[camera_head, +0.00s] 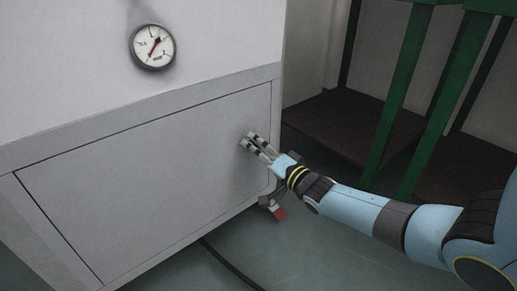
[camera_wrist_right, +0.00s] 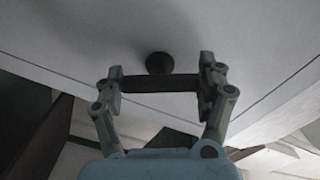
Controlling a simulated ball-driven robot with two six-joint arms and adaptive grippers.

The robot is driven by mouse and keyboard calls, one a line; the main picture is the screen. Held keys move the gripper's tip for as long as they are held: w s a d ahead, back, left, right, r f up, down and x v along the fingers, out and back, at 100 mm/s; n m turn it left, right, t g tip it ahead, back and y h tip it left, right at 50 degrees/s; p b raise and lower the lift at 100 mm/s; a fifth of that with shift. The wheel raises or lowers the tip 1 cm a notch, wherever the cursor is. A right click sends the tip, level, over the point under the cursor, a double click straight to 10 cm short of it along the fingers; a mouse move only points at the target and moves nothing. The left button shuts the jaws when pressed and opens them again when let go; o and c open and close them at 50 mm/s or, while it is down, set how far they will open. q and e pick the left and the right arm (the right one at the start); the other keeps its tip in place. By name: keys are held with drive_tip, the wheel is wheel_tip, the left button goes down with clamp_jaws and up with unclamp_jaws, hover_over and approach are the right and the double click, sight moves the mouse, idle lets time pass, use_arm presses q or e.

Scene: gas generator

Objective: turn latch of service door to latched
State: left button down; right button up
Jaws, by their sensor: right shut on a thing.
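The service door (camera_head: 140,190) is a grey panel, closed in the front of a large grey cabinet. Its latch shows in the right wrist view as a dark bar (camera_wrist_right: 160,84) in front of a round dark pivot on the pale door surface. The bar lies across the picture between the two fingers. My right gripper (camera_head: 251,141) is at the door's right edge, with its fingers shut on the latch; it also shows in the right wrist view (camera_wrist_right: 162,80). In the head view the gripper mostly hides the latch. My left gripper is not in view.
A round pressure gauge (camera_head: 153,47) sits on the cabinet above the door. A pipe fitting with a red end (camera_head: 279,213) sticks out low beside my right gripper. A green metal frame (camera_head: 395,100) stands at the right. A dark cable (camera_head: 230,265) lies on the floor.

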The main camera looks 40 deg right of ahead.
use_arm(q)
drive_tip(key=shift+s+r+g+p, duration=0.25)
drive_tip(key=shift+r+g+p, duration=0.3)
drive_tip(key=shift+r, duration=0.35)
use_arm(e)
drive_tip(key=m, duration=0.6)
drive_tip(key=shift+m, duration=0.3)
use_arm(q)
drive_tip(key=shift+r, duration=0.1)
use_arm(e)
drive_tip(key=o, duration=1.7)
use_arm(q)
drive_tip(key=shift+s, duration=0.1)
use_arm(e)
drive_tip(key=shift+s, duration=0.1)
drive_tip(key=s, duration=0.8)
drive_tip(key=s+d, duration=0.1)
drive_tip(key=s, duration=0.3)
drive_tip(key=shift+w, duration=0.1)
